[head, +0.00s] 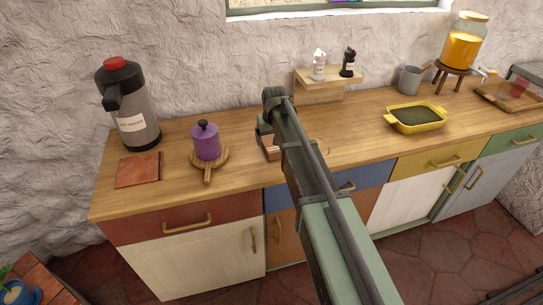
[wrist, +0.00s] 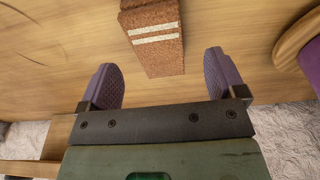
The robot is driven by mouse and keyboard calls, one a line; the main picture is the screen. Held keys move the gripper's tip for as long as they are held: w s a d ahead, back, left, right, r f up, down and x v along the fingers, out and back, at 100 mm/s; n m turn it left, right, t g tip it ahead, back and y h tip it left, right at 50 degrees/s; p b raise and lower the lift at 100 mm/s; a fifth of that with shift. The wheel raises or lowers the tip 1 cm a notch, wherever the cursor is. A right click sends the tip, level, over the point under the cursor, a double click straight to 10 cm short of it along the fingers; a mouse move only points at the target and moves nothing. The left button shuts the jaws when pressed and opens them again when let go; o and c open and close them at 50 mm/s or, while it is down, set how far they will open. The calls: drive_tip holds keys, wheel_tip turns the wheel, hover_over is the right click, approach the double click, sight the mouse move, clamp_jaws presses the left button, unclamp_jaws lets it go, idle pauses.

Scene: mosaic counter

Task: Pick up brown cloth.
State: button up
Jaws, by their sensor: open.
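The brown cloth (wrist: 154,52) looks like a thick folded, rough-textured strip with two white stripes, lying on the wooden counter. In the wrist view it is at the top centre, its near end between the lines of the two purple finger pads. In the head view only a small brown part (head: 270,153) shows beside my arm; the rest is hidden. My gripper (wrist: 160,62) is open, with nothing seen held, and its fingers point down at the counter on either side of the cloth's near end. Whether the fingers touch the cloth or counter I cannot tell.
A purple pot (head: 206,142) on a round wooden board (head: 208,177) stands left of the cloth. A flat reddish-brown square (head: 139,170) and a flask (head: 129,105) are farther left. A wall shelf (head: 328,85) is behind; a yellow dish (head: 416,117) is to the right.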

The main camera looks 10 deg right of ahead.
sight(272, 146)
drive_tip(key=f+b, duration=0.3)
drive_tip(key=w+f+b, duration=0.1)
drive_tip(key=f+b, duration=0.1)
drive_tip(key=shift+f, duration=0.2)
drive_tip(key=shift+r, duration=0.25)
drive_tip(key=c, duration=1)
wheel_tip(272, 146, up, 20)
drive_tip(key=p, duration=2)
